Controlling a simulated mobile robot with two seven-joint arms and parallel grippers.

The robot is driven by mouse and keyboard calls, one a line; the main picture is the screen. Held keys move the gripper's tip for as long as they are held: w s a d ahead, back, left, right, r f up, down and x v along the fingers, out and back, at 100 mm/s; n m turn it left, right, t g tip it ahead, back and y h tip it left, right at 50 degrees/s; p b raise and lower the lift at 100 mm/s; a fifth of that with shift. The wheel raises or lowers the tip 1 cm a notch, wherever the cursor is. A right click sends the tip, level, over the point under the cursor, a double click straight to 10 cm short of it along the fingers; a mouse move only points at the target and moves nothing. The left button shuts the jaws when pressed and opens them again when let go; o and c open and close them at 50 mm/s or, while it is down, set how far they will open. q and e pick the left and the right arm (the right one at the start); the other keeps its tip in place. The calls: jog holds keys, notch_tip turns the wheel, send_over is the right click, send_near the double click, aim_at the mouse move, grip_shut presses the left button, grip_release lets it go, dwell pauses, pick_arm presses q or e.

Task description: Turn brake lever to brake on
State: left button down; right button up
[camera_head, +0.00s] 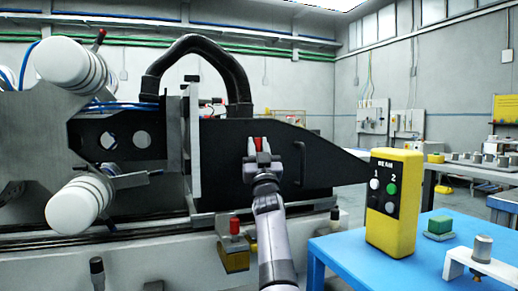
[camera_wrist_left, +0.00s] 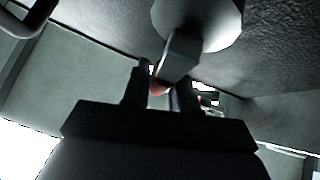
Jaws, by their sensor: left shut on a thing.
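The brake lever is a red-handled lever (camera_head: 258,143) on the dark side plate of the machine. In the left wrist view its grey arm (camera_wrist_left: 178,55) runs down from a pale round hub (camera_wrist_left: 205,18) to a red end between my fingers. My left gripper (camera_head: 262,151) is in front of the plate, shut on the red handle. In the left wrist view, the left gripper (camera_wrist_left: 160,82) has one finger on each side of the red end. The fingers hide much of the handle. My right gripper is in neither view.
A yellow control box (camera_head: 394,207) with buttons stands on a blue table (camera_head: 350,258) at the right, beside a small green block (camera_head: 439,225). A black handle (camera_head: 299,163) is right of my gripper. A red-capped yellow unit (camera_head: 235,252) sits below.

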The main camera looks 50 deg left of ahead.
aim_at(258, 150)
pick_arm(q)
jog(key=shift+s+a, duration=0.1)
jog(key=shift+a, duration=0.05)
jog(key=c, duration=1)
grip_release()
jog(key=shift+d+f, duration=0.2)
jog(key=shift+d, duration=0.1)
jog(key=v, duration=0.5)
jog(key=shift+s+f+p, duration=0.1)
jog(key=shift+s+p, duration=0.05)
jog(key=shift+p, duration=0.25)
jog(key=shift+s+d+f, duration=0.3)
jog(key=shift+d+f, duration=0.1)
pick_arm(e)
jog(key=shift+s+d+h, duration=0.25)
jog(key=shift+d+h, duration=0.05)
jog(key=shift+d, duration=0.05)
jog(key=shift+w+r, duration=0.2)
